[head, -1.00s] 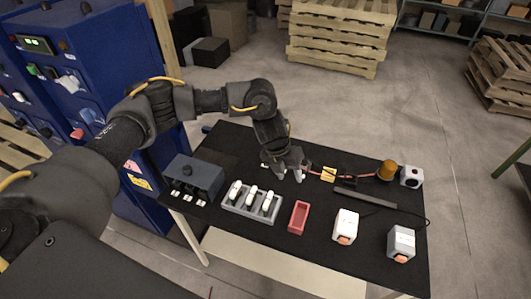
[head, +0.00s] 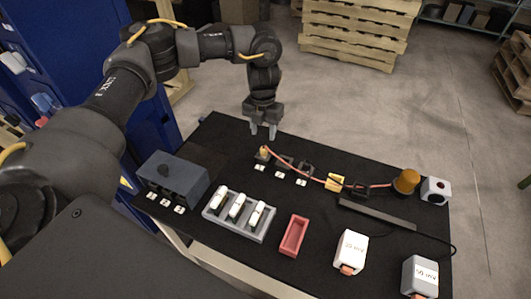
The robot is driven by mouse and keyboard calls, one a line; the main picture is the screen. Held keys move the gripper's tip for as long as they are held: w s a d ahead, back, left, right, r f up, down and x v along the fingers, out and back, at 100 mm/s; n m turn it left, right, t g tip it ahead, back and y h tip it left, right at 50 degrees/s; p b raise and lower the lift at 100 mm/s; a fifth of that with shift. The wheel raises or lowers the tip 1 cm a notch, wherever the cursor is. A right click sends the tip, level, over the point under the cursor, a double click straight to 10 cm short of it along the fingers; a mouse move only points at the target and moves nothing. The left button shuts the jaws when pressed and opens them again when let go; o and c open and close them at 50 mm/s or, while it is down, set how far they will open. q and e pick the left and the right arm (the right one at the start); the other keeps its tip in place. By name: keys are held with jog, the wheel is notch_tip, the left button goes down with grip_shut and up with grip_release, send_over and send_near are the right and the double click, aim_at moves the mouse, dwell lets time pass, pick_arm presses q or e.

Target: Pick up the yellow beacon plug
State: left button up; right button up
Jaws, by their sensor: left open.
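The black table (head: 385,215) carries an orange beacon (head: 406,180) at the right, with a reddish cable running left from it. A small yellowish plug (head: 264,152) sits at the cable's left end, in a row of dark sockets (head: 285,163). A yellow tag-like piece (head: 334,182) lies along the cable; I cannot tell exactly what it is. My left gripper (head: 263,133) is open and empty, fingers pointing down, just behind and above the yellowish plug, apart from it. My right gripper is not in view.
A grey tray (head: 262,228) with several white pieces, a red tray (head: 293,236), a dark grey box (head: 173,178), a white block (head: 350,250), a grey block (head: 420,276) and a white box (head: 435,190) stand on the table. Wooden pallets (head: 352,35) are behind.

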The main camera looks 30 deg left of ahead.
aim_at(264, 147)
pick_arm(q)
jog(key=f, duration=0.3)
jog(key=shift+w+a+f, duration=0.1)
jog(key=shift+w, duration=0.1)
jog(key=shift+f, duration=0.1)
jog(key=f, duration=0.5)
jog(key=shift+s+d, duration=0.15)
jog(key=shift+d, duration=0.05)
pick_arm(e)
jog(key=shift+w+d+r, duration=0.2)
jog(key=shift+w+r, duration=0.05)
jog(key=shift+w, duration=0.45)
pick_arm(q)
jog(key=shift+c, duration=0.3)
grip_shut()
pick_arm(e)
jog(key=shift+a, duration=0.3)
